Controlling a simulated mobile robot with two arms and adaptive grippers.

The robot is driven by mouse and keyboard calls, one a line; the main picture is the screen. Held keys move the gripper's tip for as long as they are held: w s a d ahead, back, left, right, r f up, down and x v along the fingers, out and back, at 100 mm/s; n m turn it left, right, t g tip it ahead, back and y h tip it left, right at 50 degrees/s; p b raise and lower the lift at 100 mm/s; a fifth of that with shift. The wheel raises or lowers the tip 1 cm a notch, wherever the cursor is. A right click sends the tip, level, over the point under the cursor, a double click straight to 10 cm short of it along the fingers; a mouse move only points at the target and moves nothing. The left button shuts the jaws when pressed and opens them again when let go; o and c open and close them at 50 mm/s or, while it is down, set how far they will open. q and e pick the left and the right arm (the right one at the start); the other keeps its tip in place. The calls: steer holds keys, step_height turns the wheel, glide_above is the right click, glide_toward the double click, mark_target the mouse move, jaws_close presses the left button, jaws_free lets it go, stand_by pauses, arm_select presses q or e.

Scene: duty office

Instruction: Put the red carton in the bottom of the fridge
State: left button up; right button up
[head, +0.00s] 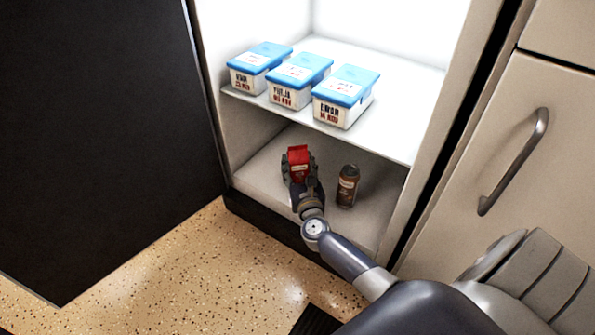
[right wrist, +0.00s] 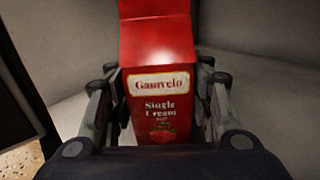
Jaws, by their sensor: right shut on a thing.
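The red carton (head: 298,158) is upright inside the bottom compartment of the open fridge (head: 262,185). In the right wrist view the carton (right wrist: 158,75) fills the middle, its label facing me. My right gripper (head: 301,180) is shut on it, with a finger on each side; the fingers also show in the right wrist view (right wrist: 160,105). The carton's base is hidden by the gripper, so I cannot tell whether it touches the fridge floor. My left gripper is not in view.
A brown bottle (head: 347,186) stands on the fridge floor just right of my gripper. Several blue-lidded boxes (head: 345,92) sit on the shelf (head: 392,125) above. The dark fridge door (head: 105,130) is open at left. A cabinet with a handle (head: 515,160) is at right.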

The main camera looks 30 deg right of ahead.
steer(key=shift+f, duration=0.1)
steer(key=o, duration=1.1)
steer(key=shift+o, duration=0.9)
